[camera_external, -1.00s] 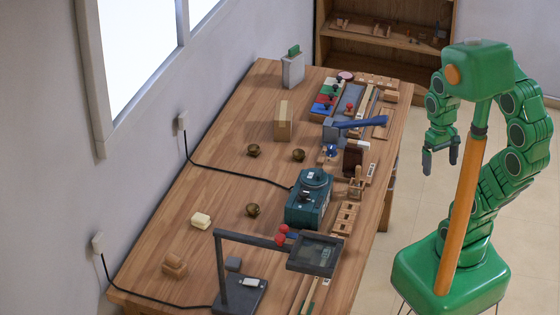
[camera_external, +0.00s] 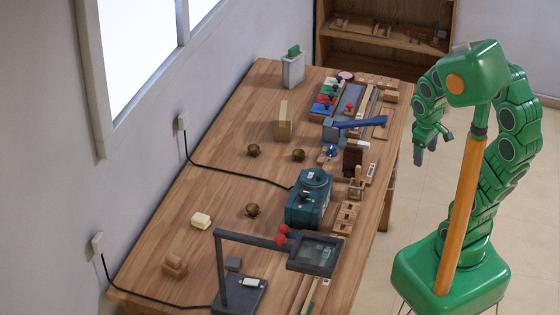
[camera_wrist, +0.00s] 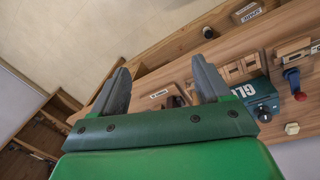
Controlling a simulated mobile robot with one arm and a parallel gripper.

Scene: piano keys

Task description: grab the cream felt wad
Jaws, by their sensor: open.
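A small cream piece (camera_wrist: 292,128) near the right edge of the wrist view looks like the same wad. My gripper (camera_external: 432,148) hangs off the bench's right side, far from the wad. Its two grey fingers stand apart and empty in the wrist view (camera_wrist: 162,68).
A teal machine (camera_external: 308,204) and a dark lamp-like stand (camera_external: 222,270) are on the bench (camera_external: 230,180) between my arm and the wad.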

